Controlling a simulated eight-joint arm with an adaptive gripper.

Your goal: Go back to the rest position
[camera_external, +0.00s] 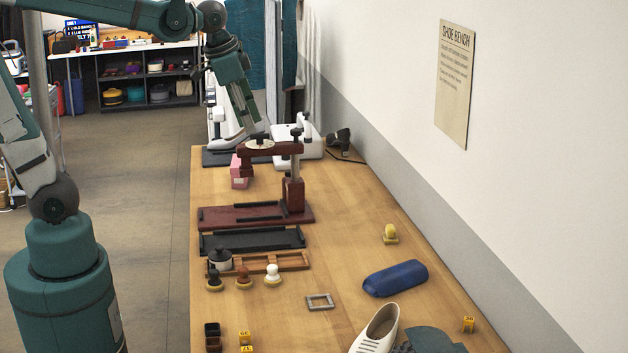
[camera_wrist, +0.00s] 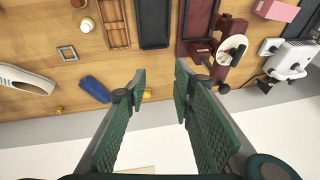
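My gripper (camera_wrist: 158,85) is open and empty in the wrist view, its two green fingers wide apart with bare wall and bench edge between them. In the external view my gripper (camera_external: 254,128) hangs pointing down above the far part of the wooden bench (camera_external: 340,230), over the dark red press (camera_external: 270,148). The fingertips are close to the press's top in the picture; I cannot tell the true gap. No rest marker shows in either view.
A blue roll (camera_external: 395,278), a white shoe (camera_external: 378,330), a grey square frame (camera_external: 320,302) and several polish brushes (camera_external: 243,278) lie on the near half. A black tray (camera_external: 252,241) and white machine (camera_external: 297,140) stand farther back. The wall (camera_external: 400,120) borders the bench on the right.

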